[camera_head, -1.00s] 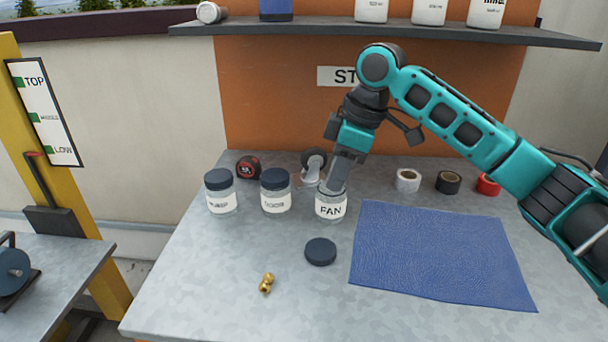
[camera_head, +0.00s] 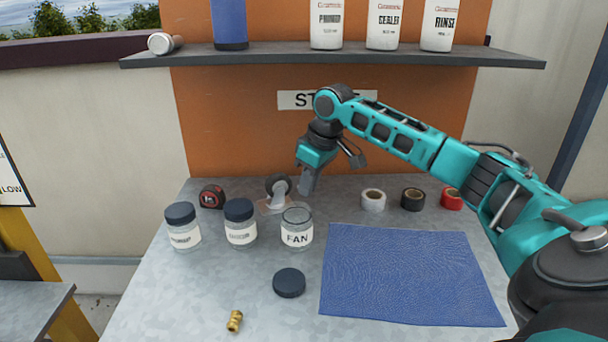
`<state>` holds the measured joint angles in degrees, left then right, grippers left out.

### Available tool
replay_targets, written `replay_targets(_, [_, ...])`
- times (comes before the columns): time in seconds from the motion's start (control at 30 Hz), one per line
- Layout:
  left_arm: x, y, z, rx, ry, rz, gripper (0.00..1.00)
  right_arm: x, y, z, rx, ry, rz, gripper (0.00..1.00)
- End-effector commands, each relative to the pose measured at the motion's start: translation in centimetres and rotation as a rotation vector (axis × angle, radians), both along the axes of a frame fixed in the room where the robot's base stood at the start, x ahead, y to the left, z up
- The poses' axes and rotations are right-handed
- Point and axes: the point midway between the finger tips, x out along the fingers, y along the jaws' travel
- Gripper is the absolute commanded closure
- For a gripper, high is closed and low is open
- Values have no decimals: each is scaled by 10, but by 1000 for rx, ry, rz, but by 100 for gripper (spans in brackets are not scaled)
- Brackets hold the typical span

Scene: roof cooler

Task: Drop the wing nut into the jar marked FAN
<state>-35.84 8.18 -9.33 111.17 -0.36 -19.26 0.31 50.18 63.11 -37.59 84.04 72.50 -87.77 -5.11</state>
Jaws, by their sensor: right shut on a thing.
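The open glass jar marked FAN (camera_head: 297,238) stands upright at the right end of a row of jars, its mouth uncovered. A dark round lid (camera_head: 289,283) lies in front of it. My right gripper (camera_head: 306,192) points down, just above and behind the jar's mouth in this view, apart from its label side. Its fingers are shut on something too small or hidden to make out. I cannot see a wing nut anywhere, and cannot tell what lies inside the jar. My left gripper is not in view.
Two lidded jars (camera_head: 182,227) (camera_head: 240,222) stand left of FAN. Behind are a tape measure (camera_head: 212,196) and a grey-and-white object (camera_head: 278,191). Tape rolls (camera_head: 373,200) sit to the right. A blue mat (camera_head: 405,275) covers the right; a brass fitting (camera_head: 235,321) lies in front.

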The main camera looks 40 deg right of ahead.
Motion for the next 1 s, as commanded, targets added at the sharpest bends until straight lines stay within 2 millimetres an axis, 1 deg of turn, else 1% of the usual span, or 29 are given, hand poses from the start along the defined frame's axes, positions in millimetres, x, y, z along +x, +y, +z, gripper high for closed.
replay_targets(0.03, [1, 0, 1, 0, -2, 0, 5, -1, 0, -7, -1, 3, 0, 100])
replay_targets(0.1, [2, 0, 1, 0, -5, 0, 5, 0, 0, -15, -1, 2, 0, 100])
replay_targets(0.3, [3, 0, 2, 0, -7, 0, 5, 0, 0, -31, -1, 1, 1, 100])
replay_targets(0.43, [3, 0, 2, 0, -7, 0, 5, 0, 0, -35, 0, -1, 2, 100])
replay_targets(0.67, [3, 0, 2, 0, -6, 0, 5, 0, 0, -35, 0, -1, 2, 100])
replay_targets(0.7, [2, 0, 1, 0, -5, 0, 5, 0, 0, -35, 1, -1, 2, 85])
replay_targets(0.9, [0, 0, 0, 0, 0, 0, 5, 0, 1, -35, 1, -1, 2, 66])
replay_targets(1.0, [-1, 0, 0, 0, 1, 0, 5, 0, 1, -35, 1, -1, 2, 58])
